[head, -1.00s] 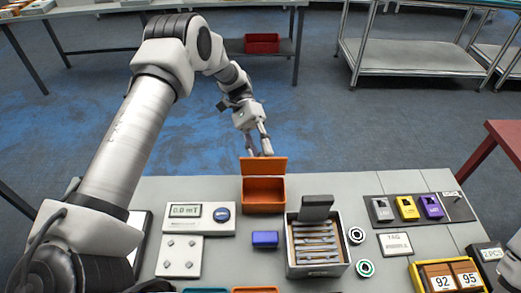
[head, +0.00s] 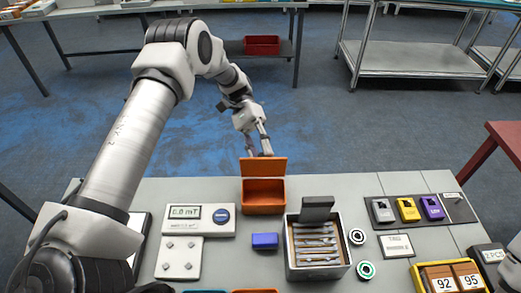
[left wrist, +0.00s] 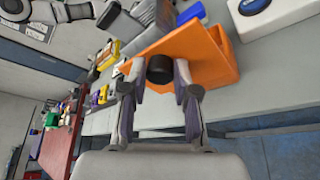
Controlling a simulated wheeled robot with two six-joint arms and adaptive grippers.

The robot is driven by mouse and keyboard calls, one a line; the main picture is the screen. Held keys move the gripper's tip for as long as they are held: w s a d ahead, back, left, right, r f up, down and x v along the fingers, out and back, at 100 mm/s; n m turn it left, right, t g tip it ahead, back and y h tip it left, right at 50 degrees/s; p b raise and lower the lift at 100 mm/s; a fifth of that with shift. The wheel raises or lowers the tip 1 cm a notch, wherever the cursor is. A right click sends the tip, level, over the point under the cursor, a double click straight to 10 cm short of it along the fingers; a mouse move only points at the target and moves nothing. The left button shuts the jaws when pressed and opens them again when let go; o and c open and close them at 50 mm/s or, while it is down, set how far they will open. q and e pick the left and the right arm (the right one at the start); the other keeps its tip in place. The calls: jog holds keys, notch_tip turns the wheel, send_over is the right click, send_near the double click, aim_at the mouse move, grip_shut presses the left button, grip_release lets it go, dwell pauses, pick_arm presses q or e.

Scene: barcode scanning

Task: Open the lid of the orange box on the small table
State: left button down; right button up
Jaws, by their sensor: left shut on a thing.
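The orange box (head: 263,198) stands at the back edge of the small table (head: 345,187). Its lid (head: 264,167) stands up steeply at the box's far side, so the front opening shows. My left gripper (head: 262,149) is behind the lid, beyond the table edge. In the left wrist view, the gripper (left wrist: 160,78) is shut on a round black knob (left wrist: 160,68) on the outer face of the orange lid (left wrist: 190,46). The lid hides the knob in the head view. My right gripper is out of view.
A grey open case of tools (head: 316,245) stands to the right of the box. A small blue box (head: 265,240) lies in front. A meter (head: 190,219) is to the left. Behind the table is open floor.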

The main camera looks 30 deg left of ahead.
pick_arm(q)
jog(key=shift+s+f, duration=0.15)
jog(key=shift+f, duration=0.3)
jog(key=c, duration=0.9)
grip_release()
jog(key=shift+o, duration=0.2)
notch_tip(320, 180, up, 10)
jog(key=shift+w+a, duration=0.25)
